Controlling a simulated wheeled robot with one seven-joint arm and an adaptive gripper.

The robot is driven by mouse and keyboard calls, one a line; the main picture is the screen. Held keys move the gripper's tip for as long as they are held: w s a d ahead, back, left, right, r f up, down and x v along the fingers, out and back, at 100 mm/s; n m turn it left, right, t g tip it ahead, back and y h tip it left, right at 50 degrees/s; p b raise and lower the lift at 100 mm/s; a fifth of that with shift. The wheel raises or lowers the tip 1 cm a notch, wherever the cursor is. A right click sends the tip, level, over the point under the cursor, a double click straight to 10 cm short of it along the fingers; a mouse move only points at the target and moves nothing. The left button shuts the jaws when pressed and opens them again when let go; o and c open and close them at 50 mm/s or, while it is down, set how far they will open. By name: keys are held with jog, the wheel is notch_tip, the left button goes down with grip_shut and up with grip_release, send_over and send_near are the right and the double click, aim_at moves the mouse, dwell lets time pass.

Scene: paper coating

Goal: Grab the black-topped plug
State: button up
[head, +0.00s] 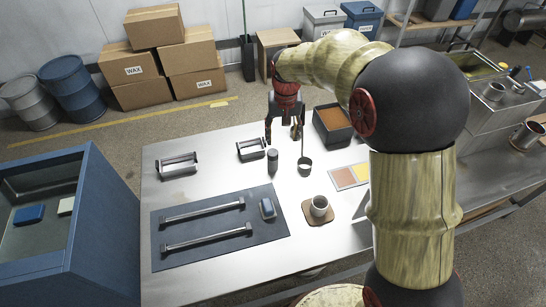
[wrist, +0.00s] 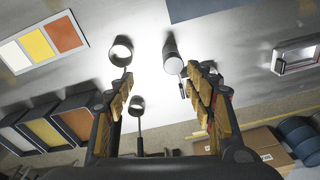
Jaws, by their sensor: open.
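A small dark upright cylinder with a black top, which looks like the plug (head: 272,163), stands on the pale metal table (head: 215,150). The plug (wrist: 171,50) also shows in the wrist view, just beyond the fingertips and nearer the right finger. My gripper (head: 283,131) is open and empty, above and behind the plug in the head view. In the wrist view my gripper's fingers (wrist: 158,76) are spread wide, with neither visibly touching the plug.
A long-handled dipper (head: 304,168) stands close to the plug's right. A cup (head: 320,206) sits on a brown coaster. A dark tray (head: 333,128) with brown contents is behind. A handled frame (head: 252,149) stands left of the plug; a dark mat (head: 175,257) lies in front.

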aim_at(273, 152)
jog(key=shift+g, duration=0.5)
jog(key=w+a+f, duration=0.1)
jog(key=f, duration=0.1)
jog(key=w+a+f, duration=0.1)
jog(key=f, duration=0.2)
jog(key=w+a+f+p, duration=0.1)
jog(key=w+f, duration=0.1)
jog(key=shift+f, duration=0.35)
jog(key=f, duration=0.2)
jog(key=f+b, duration=0.1)
jog(key=f, duration=0.4)
jog(key=shift+s+d+f, duration=0.1)
jog(key=shift+s+f, duration=0.2)
jog(key=shift+s, duration=0.05)
jog(key=shift+r, duration=0.1)
jog(key=shift+c, duration=0.5)
jog(key=c, duration=1.1)
jog(key=shift+c, duration=0.3)
